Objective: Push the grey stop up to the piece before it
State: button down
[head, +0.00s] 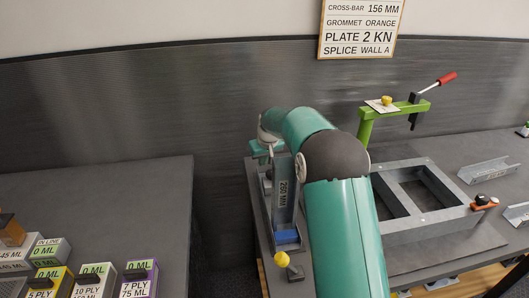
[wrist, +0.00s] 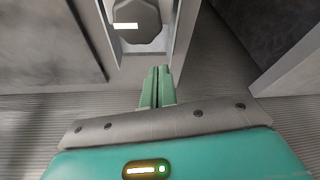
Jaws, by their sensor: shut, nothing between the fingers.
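In the head view a narrow metal channel (head: 299,232) runs along the left side of the right-hand bench. A grey part marked with a length in MM (head: 284,205) lies along it, and a blue block (head: 287,236) sits at its near end. In the wrist view my green fingers (wrist: 156,86) are shut together and empty. Just beyond their tips is a dark grey eight-sided block (wrist: 138,22) with a white strip, between pale channel walls. I cannot tell for certain whether it is the stop, or whether the fingertips touch it.
A yellow knob (head: 281,259) stands by the channel's near end. A grey frame (head: 421,216) and a green clamp post (head: 396,107) are to the right of my arm. A left bench (head: 100,200) holds labelled boxes at the front, and is bare behind them.

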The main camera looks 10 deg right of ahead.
jog(key=shift+s+d+r, duration=0.1)
jog(key=shift+s+d, duration=0.1)
jog(key=shift+s, duration=0.4)
jog(key=shift+s+d+r, duration=0.1)
jog(key=shift+s+d, duration=0.1)
jog(key=shift+s, duration=0.35)
jog(key=shift+s+d+r, duration=0.1)
jog(key=shift+s+d, duration=0.1)
jog(key=shift+s, duration=0.4)
jog(key=shift+f, duration=0.1)
